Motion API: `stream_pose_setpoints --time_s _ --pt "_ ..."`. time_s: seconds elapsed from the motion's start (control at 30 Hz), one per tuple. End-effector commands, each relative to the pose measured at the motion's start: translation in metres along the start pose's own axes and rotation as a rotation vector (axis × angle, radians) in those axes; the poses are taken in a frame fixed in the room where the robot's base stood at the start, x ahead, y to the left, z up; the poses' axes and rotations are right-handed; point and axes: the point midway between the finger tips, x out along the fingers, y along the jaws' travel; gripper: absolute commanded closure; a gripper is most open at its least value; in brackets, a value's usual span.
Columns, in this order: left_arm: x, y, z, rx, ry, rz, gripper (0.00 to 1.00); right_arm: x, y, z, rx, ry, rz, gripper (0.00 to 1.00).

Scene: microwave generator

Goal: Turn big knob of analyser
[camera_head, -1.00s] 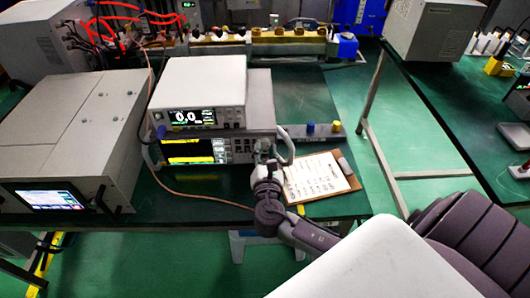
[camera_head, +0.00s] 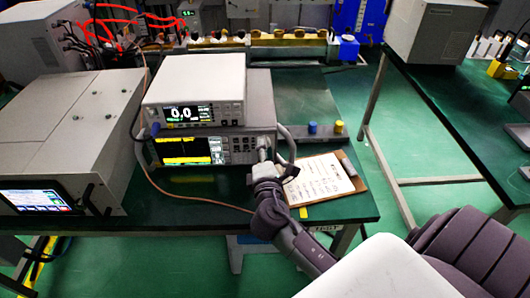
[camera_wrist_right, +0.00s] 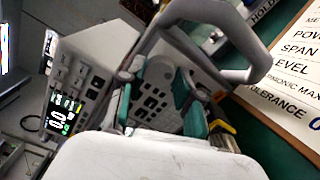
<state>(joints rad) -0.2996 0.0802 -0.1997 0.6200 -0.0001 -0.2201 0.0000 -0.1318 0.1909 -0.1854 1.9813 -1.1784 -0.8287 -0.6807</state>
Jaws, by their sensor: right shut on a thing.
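The analyser (camera_head: 190,151) is the lower of two stacked instruments on the green bench, with a lit yellow-and-black screen and a button panel at its right. Its big knob (camera_wrist_right: 160,72) is a pale round dial at the panel's right end. My right gripper (camera_head: 264,158) is at the front of that panel. In the right wrist view, the right gripper (camera_wrist_right: 156,92) has one green-padded finger on each side of the knob and is shut on it. In the head view the gripper partly hides the knob. My left gripper is not in view.
A white meter (camera_head: 190,112) reading 0.0 sits on the analyser. A grey handle (camera_wrist_right: 245,45) stands close beside my right gripper. A clipboard (camera_head: 318,181) lies to the right. A large grey box (camera_head: 70,140) stands at left, and an orange cable (camera_head: 190,200) runs in front.

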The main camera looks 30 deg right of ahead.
Motion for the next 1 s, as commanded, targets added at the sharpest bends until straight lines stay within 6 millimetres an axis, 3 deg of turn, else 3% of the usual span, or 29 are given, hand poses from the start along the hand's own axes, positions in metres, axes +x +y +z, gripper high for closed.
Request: stream_pose_setpoints --time_s 0.63,0.67,0.8,1.0 --pt "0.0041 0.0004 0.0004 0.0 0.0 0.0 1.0 -0.0002 -0.0008 0.0003 0.053 -0.001 -0.002 1.0" --pt "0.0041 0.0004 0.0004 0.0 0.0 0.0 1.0 -0.0002 -0.0008 0.0003 0.053 -0.001 -0.002 0.64" --pt "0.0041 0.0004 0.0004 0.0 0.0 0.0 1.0 -0.0001 -0.0007 0.0002 0.052 -0.001 -0.002 0.41" --pt "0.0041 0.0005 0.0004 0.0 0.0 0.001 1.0 -0.0001 -0.0004 0.0 0.052 0.0 -0.001 0.4"
